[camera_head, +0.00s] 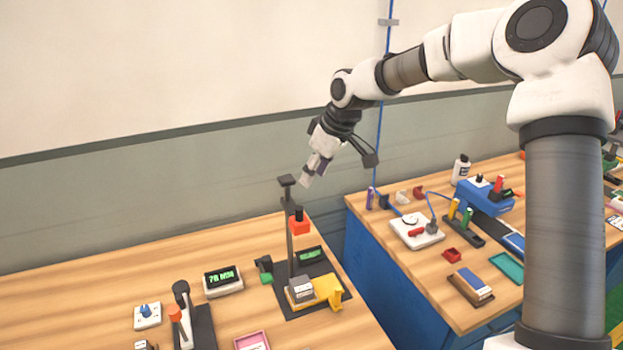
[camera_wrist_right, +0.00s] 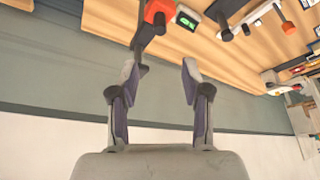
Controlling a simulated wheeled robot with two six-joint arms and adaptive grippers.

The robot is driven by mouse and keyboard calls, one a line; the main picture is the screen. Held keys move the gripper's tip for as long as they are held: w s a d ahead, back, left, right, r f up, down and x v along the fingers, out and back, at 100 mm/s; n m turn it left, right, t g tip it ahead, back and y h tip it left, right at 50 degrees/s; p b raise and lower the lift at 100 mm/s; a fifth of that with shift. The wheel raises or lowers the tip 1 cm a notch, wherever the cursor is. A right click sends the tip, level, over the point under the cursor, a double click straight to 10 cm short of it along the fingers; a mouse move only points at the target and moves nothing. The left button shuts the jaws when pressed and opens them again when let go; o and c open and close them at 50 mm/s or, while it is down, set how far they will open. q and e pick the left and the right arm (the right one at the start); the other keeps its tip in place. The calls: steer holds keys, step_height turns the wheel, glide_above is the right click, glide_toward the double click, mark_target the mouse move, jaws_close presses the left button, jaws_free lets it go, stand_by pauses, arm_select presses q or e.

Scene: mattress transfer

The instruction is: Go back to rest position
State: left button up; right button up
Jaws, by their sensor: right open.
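My right gripper (camera_head: 312,168) is raised above the back of the left table, close to the top of a dark upright stand (camera_head: 289,225). In the right wrist view the two fingers of the gripper (camera_wrist_right: 158,80) are apart with nothing between them. The top of the stand shows just beyond the left fingertip there; I cannot tell whether they touch. My right arm reaches in from the right side of the head view. My left gripper is not in view.
The left wooden table (camera_head: 60,300) holds the stand with its orange part (camera_head: 298,226), a yellow piece (camera_head: 328,288) and a green display (camera_head: 222,280). The right table (camera_head: 440,300) has a white device (camera_head: 416,232) and a blue device (camera_head: 484,197). A gap separates the tables; a wall stands behind.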

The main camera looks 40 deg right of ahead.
stand_by(0.3)
steer(key=s+a+f+m+g, duration=0.15)
steer(key=a+f, duration=0.25)
steer(key=f, duration=0.5)
steer(key=s+a+f, duration=0.3)
steer(key=f, duration=0.5)
steer(key=s+a+f+g, duration=0.1)
steer(key=s+a+f, duration=0.25)
steer(key=f, duration=0.55)
steer(key=s+a+f+m+g+h+b, duration=0.1)
steer(key=s+a+f, duration=0.1)
steer(key=s+f, duration=0.55)
steer(key=s+a+f+m, duration=0.1)
steer(key=s+f, duration=0.3)
steer(key=s, duration=0.6)
steer(key=s+a+f+m+g+h+b, duration=0.1)
steer(key=s+a+f, duration=0.1)
steer(key=s+f, duration=0.5)
steer(key=f+b, duration=0.1)
steer(key=b, duration=0.1)
steer(key=f+b, duration=0.3)
steer(key=b, duration=0.1)
steer(key=shift+s+f, duration=0.15)
steer(key=shift+s, duration=0.2)
